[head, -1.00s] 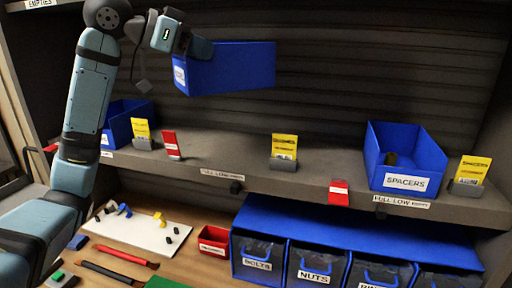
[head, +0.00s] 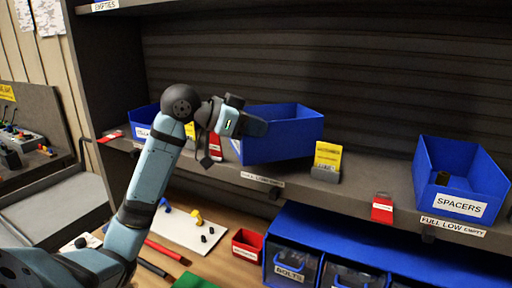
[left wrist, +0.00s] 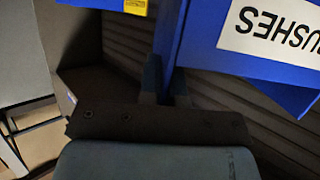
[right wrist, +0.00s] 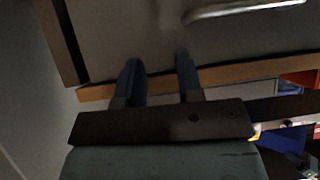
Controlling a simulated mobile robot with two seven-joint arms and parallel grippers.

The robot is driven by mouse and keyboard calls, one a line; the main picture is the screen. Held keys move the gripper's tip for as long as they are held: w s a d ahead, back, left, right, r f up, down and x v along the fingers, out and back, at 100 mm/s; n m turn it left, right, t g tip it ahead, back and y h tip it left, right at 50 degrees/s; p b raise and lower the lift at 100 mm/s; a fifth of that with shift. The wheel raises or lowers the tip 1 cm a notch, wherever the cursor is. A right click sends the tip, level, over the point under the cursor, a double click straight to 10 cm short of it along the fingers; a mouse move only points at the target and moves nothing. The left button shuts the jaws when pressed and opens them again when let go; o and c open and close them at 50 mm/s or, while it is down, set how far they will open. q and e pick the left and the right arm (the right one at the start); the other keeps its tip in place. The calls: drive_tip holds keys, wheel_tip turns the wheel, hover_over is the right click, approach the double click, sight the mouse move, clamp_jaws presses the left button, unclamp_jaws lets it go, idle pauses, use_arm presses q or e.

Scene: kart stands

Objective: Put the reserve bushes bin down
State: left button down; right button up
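The blue reserve bushes bin (head: 285,138) is at the middle shelf (head: 370,190), between the bin at the left end and a yellow card. It looks roughly level and low over the shelf top; I cannot tell whether its base touches. My left gripper (head: 245,122) is shut on the bin's left wall. In the left wrist view, its fingers (left wrist: 166,82) straddle the blue wall beside the upside-down BUSHES label (left wrist: 270,32). My right gripper (right wrist: 160,75) is open and empty, facing a grey panel with a metal handle.
The SPACERS bin (head: 458,180) stands at right on the shelf. A yellow card in a holder (head: 326,162) stands right of the held bin, and a red card (head: 215,146) near its left. Another blue bin (head: 146,116) is at the left end. Lidded bins sit below.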

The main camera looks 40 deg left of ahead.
sight(256, 146)
use_arm(q)
drive_tip(key=shift+f, duration=2.25)
drive_tip(key=c, duration=1.7)
unclamp_jaws()
drive_tip(key=shift+f, duration=0.2)
drive_tip(key=o, duration=0.4)
drive_tip(key=shift+r, duration=0.1)
drive_tip(key=shift+r, duration=0.1)
drive_tip(key=b+v, duration=0.2)
drive_tip(key=v, duration=1)
